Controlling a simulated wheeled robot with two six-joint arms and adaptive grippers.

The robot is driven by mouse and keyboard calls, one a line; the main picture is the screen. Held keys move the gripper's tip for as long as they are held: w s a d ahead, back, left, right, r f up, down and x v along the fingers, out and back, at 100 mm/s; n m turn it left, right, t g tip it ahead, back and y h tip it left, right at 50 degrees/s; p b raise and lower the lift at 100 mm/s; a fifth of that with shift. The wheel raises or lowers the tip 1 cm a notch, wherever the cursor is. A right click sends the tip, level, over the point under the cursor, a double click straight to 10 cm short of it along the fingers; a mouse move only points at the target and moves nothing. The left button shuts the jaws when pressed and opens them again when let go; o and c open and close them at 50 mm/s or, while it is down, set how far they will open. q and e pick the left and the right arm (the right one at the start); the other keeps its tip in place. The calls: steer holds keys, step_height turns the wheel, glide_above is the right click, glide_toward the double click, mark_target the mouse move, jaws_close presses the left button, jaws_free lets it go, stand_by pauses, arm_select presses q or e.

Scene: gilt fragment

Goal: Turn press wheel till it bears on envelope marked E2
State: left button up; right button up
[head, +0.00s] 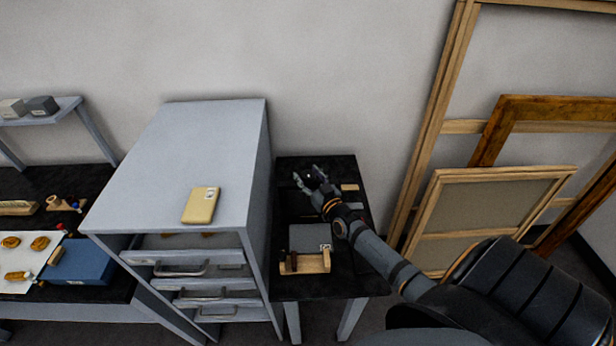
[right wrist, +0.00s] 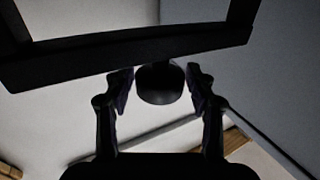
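My right gripper (head: 309,178) is over the far part of the small black table, at a dark device partly hidden by the gripper. In the right wrist view its two fingers (right wrist: 160,88) stand on either side of a dark round knob (right wrist: 160,84), close to it. I cannot tell whether they press on it. A dark bar (right wrist: 125,55) crosses above the knob; it may be part of the press. No wheel is clearly made out. I see no readable E2 mark. A tan, envelope-like piece (head: 201,206) with a small pale label lies on the grey cabinet. My left gripper is out of view.
On the small black table (head: 345,285) are a grey flat piece (head: 308,237) with a small tag and a wooden holder (head: 304,263). The grey drawer cabinet (head: 185,150) stands close on the left. Wooden frames (head: 500,205) lean at the right. A blue box (head: 78,261) lies at far left.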

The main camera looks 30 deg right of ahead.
steer(key=shift+o, duration=0.4)
steer(key=shift+s, duration=0.35)
steer(key=s+a, duration=0.1)
steer(key=s, duration=1)
steer(key=shift+s, duration=0.15)
